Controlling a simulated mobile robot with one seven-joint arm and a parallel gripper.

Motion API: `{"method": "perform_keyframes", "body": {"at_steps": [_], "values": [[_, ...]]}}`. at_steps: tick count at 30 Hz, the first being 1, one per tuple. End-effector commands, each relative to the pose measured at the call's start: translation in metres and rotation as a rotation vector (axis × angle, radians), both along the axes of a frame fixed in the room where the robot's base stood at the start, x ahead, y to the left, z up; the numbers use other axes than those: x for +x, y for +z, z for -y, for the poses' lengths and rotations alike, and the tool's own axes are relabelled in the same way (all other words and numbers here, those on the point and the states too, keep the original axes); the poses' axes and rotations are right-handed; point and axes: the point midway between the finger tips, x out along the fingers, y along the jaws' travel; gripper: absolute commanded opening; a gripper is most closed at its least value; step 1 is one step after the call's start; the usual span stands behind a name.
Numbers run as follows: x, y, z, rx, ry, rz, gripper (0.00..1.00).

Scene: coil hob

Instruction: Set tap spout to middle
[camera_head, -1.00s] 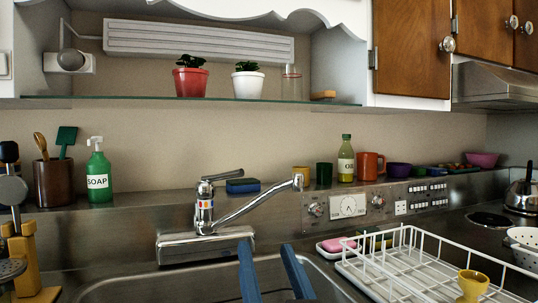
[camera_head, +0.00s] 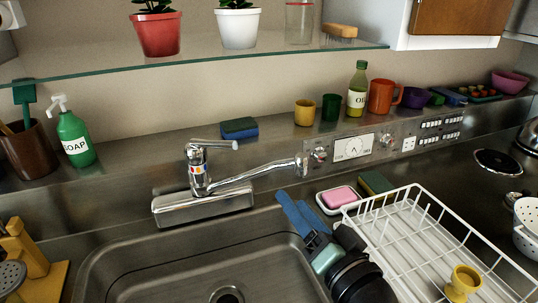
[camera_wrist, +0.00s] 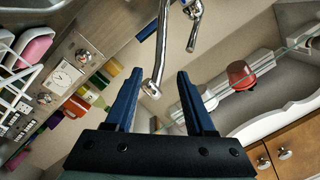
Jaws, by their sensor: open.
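The chrome tap (camera_head: 198,172) stands on the back ledge of the sink. Its spout (camera_head: 250,181) swings out to the right, with its end (camera_head: 303,166) near the panel of dials. A short lever sits on top of the tap body. My gripper (camera_head: 292,204) has blue fingers and is open and empty, below the spout's end in the head view. In the wrist view the spout (camera_wrist: 161,50) appears between the two fingertips (camera_wrist: 160,74). I cannot tell whether they touch it.
The sink basin (camera_head: 190,262) is clear to the left. A white dish rack (camera_head: 415,235) with a yellow cup (camera_head: 463,281) stands on the right. A glass shelf (camera_head: 200,62) with pots hangs above.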

Motion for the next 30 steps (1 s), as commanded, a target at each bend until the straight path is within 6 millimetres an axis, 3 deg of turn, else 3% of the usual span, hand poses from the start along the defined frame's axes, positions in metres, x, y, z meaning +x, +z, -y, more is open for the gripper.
{"method": "perform_keyframes", "body": {"at_steps": [15, 21, 30], "values": [[0.091, 0.001, -0.038, -0.004, 0.001, 0.001, 0.55], [0.107, 0.001, -0.045, -0.004, 0.0, 0.003, 0.55], [0.11, 0.0, -0.046, -0.003, -0.001, 0.002, 0.55]]}}
